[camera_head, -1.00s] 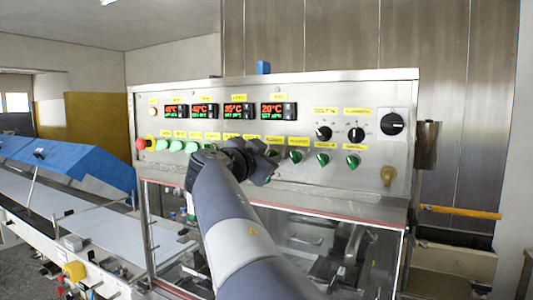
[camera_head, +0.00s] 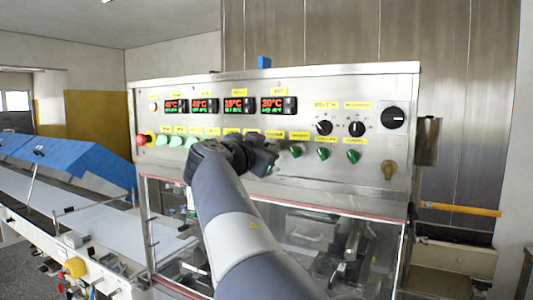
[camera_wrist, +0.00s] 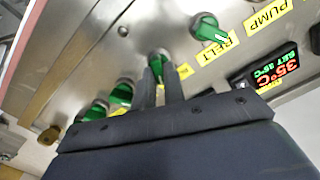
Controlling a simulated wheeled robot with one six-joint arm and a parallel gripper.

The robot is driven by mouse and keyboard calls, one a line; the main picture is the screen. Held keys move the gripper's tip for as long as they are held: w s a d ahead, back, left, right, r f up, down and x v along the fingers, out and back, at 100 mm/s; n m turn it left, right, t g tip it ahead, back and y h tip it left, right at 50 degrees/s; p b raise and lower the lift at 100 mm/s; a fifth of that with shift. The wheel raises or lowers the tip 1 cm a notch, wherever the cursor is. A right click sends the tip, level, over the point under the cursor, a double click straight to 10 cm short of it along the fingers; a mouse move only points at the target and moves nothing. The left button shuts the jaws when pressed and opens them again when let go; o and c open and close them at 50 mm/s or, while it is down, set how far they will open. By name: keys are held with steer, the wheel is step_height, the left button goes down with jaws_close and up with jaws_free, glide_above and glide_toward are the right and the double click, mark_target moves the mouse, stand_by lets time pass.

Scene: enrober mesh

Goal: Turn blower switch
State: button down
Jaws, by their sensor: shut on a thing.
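The switch panel (camera_head: 340,185) is a steel front with a row of green rotary switches. My gripper (camera_wrist: 163,72) is shut on one green switch (camera_wrist: 157,58) in the wrist view, with a finger on either side of it. The yellow label beside this switch is mostly covered by a finger, so its word cannot be read. The neighbouring green switch (camera_wrist: 207,28) stands by a label reading BELT (camera_wrist: 217,47). In the head view my gripper (camera_head: 268,156) is at the panel, and it hides the held switch.
Green switches (camera_head: 323,154) sit close to the right of my gripper, with black knobs (camera_head: 356,129) above them. Red and green displays (camera_head: 271,106) are above. A red button (camera_head: 141,140) is at the far left. A clear-windowed cabinet (camera_head: 310,235) lies below.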

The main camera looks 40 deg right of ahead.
steer(key=n+b, duration=0.1)
steer(key=n, duration=0.4)
steer(key=n+b, duration=0.1)
steer(key=n, duration=0.4)
steer(key=shift+w+a, duration=0.1)
steer(key=shift+w, duration=0.1)
steer(key=shift+n, duration=0.3)
steer(key=c, duration=1.5)
jaws_free()
steer(key=b+v, duration=0.3)
steer(key=v, duration=0.7)
steer(key=shift+s+a+b, duration=0.15)
steer(key=shift+a+b, duration=0.25)
